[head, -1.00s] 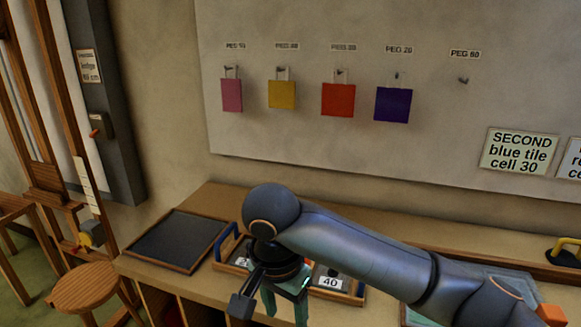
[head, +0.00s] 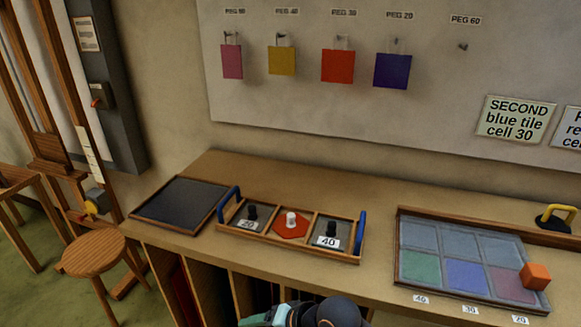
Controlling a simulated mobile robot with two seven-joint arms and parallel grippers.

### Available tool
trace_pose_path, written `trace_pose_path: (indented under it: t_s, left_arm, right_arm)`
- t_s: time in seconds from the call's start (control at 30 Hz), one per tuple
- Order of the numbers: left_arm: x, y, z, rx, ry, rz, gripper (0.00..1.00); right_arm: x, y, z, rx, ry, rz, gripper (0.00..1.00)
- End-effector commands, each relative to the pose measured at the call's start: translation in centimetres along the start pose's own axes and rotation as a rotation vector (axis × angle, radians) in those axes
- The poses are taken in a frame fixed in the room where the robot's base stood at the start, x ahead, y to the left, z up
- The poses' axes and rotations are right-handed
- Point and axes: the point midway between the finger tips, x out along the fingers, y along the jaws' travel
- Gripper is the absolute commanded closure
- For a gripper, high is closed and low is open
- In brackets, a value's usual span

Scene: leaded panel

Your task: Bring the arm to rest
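My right arm shows only at the bottom edge, with a dark round joint (head: 338,312) and a teal part of the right gripper (head: 268,318). Its fingertips are cut off or hidden, so I cannot tell whether it is open or shut. It is in front of the bench, apart from the wooden tray (head: 293,246). A red hexagonal tile (head: 291,230) with a white knob lies in the tray's middle compartment. Dark knobs stand in the compartments labelled 20 and 40. My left gripper is not in view.
The leaded panel (head: 401,250) lies on the bench (head: 376,222) at right, with an orange cube (head: 535,276) on its right edge. A dark framed board (head: 180,210) lies left of the tray. A round stool (head: 93,253) stands at left. Coloured bags hang on wall pegs.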

Motion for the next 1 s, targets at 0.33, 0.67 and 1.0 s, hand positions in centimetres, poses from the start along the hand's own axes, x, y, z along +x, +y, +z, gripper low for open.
trace_pose_path:
  t_s: [0.33,0.67,1.0]
  left_arm:
    - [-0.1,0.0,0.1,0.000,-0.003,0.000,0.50]
    - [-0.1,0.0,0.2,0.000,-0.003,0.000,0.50]
    - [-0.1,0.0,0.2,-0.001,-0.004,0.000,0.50]
  right_arm:
    - [-0.5,14.8,2.2,-0.218,0.318,0.079,0.40]
    - [-6.3,26.9,7.3,-0.569,0.459,0.373,0.40]
    - [-7.9,28.8,8.5,-0.666,0.466,0.441,0.40]
